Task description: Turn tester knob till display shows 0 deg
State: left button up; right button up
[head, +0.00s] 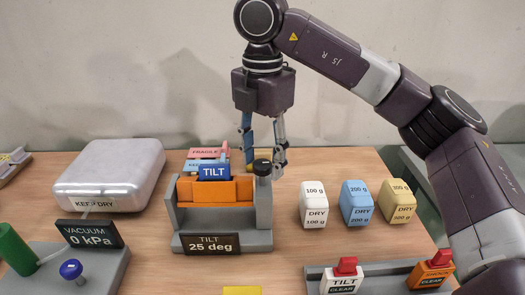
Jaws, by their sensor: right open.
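The black tester knob (263,167) sits on top of the grey post at the tester's right side. My right gripper (265,162) points down over the knob from behind, its fingers apart on either side of it. I cannot tell whether they touch it. My left gripper is not in view.
A pale case (112,172) and a vacuum unit (90,235) reading 0 kPa stand left. Several weight blocks, including a white one (314,205), stand right. FRAGILE labels (205,153) lie behind the tester.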

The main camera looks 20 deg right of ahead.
aim_at(262, 163)
notch_tip(262, 163, up, 12)
dwell(0.6)
